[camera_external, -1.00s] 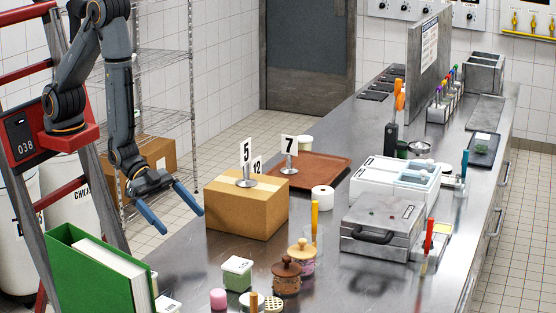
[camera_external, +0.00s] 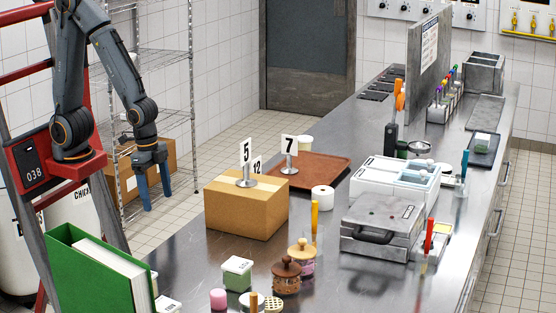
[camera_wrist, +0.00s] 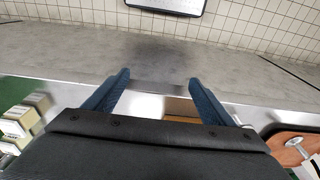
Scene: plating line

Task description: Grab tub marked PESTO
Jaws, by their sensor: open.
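A small squarish tub with a white lid and green sides (camera_external: 237,274) stands on the steel counter near its front left. Its lid carries a mark too small to read. A second pale, round tub (camera_external: 305,144) stands behind the brown tray; no wording is legible on it. I cannot tell which is marked PESTO. My gripper (camera_external: 157,196) hangs fingers down, left of the cardboard box and beyond the counter's left edge, well apart from both tubs. In the wrist view my gripper (camera_wrist: 158,78) shows two blue fingers apart with nothing held between them.
A cardboard box (camera_external: 245,215) with number signs on it stands between my gripper and the brown tray (camera_external: 325,168). A green binder (camera_external: 90,270), several jars and a wire shelf (camera_external: 165,60) are close by. A grey lidded appliance (camera_external: 380,228) stands right.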

